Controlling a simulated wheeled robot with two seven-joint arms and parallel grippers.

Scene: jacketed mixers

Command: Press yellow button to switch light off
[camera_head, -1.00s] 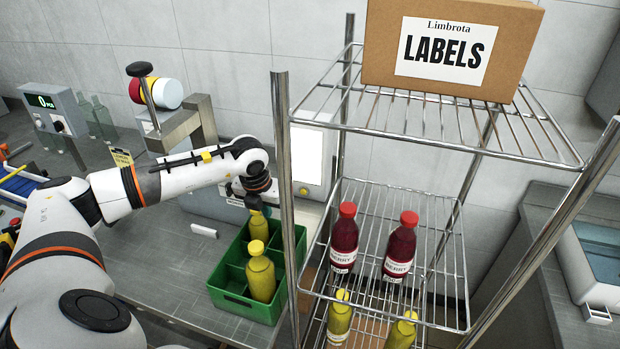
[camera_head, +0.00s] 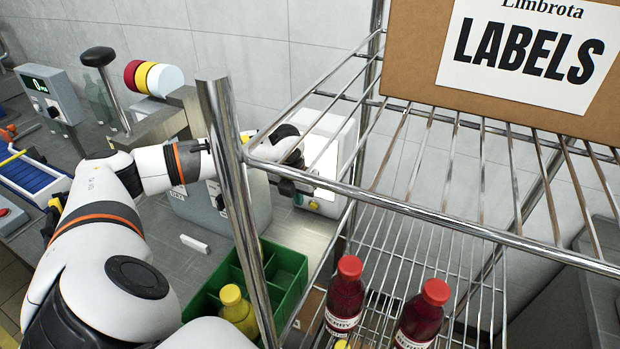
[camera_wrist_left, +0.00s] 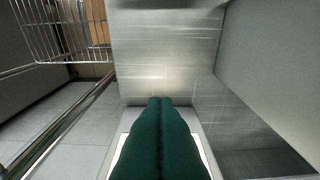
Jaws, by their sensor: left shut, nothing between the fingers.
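The light box (camera_head: 343,130) is a white unit with a bright, lit front panel (camera_head: 322,158), standing behind the wire rack. The yellow button (camera_head: 313,205) is low on its front, below the panel. My left gripper (camera_head: 322,182) is in front of the box, just above the button, partly hidden by the rack's post and upper shelf edge. I cannot tell whether it touches the box. In the left wrist view its green fingers (camera_wrist_left: 160,104) are together and empty, with the lit panel (camera_wrist_left: 119,155) showing on both sides. My right gripper is not in view.
A wire rack with a post (camera_head: 232,190) stands close in front of my left arm. It holds a labels box (camera_head: 500,60) and red-capped bottles (camera_head: 345,295). A green crate (camera_head: 287,262) with a yellow-capped bottle (camera_head: 236,310) sits below the gripper.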

